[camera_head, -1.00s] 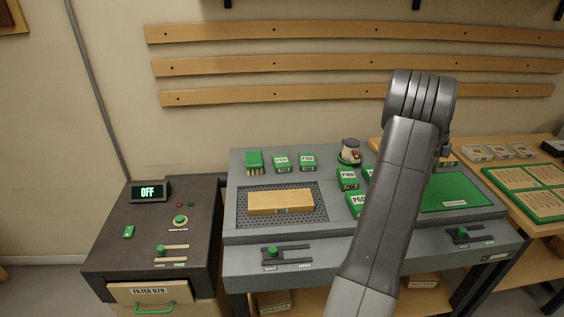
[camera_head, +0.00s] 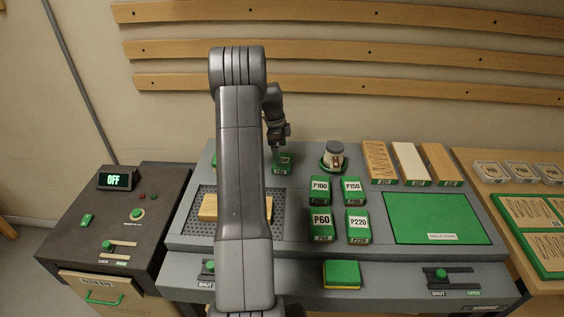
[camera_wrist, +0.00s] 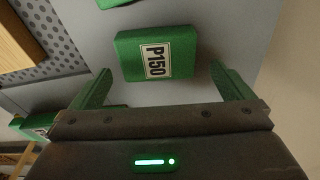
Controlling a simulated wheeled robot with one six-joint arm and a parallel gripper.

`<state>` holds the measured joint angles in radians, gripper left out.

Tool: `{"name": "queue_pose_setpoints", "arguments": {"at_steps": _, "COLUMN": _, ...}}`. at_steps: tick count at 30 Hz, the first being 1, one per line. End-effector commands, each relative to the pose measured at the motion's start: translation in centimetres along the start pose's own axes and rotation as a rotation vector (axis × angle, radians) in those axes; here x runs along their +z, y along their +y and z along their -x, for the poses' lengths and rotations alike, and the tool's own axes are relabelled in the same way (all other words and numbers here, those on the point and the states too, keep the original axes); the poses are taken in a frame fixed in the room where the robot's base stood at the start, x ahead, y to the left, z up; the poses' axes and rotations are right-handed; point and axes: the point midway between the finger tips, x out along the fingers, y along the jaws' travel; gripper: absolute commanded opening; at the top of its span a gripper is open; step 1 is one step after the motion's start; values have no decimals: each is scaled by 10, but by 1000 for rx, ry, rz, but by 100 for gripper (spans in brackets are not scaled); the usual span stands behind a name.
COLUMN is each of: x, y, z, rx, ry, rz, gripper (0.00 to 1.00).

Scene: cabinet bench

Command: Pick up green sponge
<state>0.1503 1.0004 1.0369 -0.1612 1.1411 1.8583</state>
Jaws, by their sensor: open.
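The sponge (camera_head: 342,273), with a green top and a yellow lower edge, lies on the front ledge of the grey bench in the head view. It is not recognisable in the wrist view. My gripper (camera_head: 278,148) hangs over the back of the bench, far behind the sponge and to its left. In the wrist view my gripper (camera_wrist: 160,76) is open, with two green fingers spread apart. A green block labelled P150 (camera_wrist: 130,57) shows ahead between the fingers, and nothing is held.
Green labelled blocks (camera_head: 322,222) stand mid-bench, with a green mat (camera_head: 440,218) to their right. A white-topped cup (camera_head: 334,153) stands at the back. Slider handles (camera_head: 441,274) flank the sponge's ledge. A dark control box (camera_head: 148,205) stands left.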

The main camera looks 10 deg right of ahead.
Motion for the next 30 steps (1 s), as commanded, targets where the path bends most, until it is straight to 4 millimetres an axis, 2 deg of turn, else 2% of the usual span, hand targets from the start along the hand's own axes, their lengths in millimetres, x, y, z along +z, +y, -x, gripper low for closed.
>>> {"name": "queue_pose_setpoints", "arguments": {"at_steps": 6, "x": 1, "y": 2, "z": -30, "rx": 3, "ry": 0, "rz": 0, "gripper": 100}}
{"name": "queue_pose_setpoints", "arguments": {"at_steps": 15, "x": 1, "y": 2, "z": -36, "rx": 1, "ry": 0, "rz": 0, "gripper": 100}}
{"name": "queue_pose_setpoints", "arguments": {"at_steps": 21, "x": 1, "y": 2, "z": -36, "rx": 1, "ry": 0, "rz": 0, "gripper": 65}}
{"name": "queue_pose_setpoints", "arguments": {"at_steps": 30, "x": 1, "y": 1, "z": -33, "rx": -1, "ry": 0, "rz": 0, "gripper": 65}}
